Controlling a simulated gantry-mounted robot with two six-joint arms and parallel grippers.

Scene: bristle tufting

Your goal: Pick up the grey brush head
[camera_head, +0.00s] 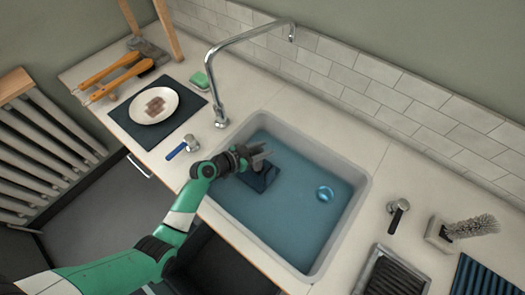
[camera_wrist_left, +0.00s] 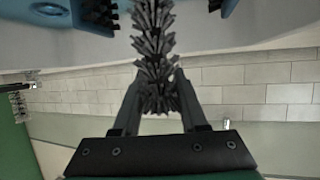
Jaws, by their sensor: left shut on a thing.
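My left gripper (camera_head: 259,157) is over the left part of the sink basin, low near the water. In the left wrist view, its two fingers (camera_wrist_left: 158,84) are shut on a grey, bristly brush head (camera_wrist_left: 155,45). The bristles stick out between and beyond the fingertips, and the far end is cut off by the top edge. In the head view this brush head is too small to make out clearly at the fingers. A dark block (camera_head: 262,181) shows just below the gripper. My right gripper is not in view.
The sink (camera_head: 352,190) holds blue water with a blue ball (camera_head: 325,194). The faucet (camera_head: 218,105) arches behind it. A light grey brush (camera_head: 472,227) stands on the right counter near a black rack (camera_head: 392,279). A plate (camera_head: 154,106) and orange-handled brushes (camera_head: 110,70) lie left.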

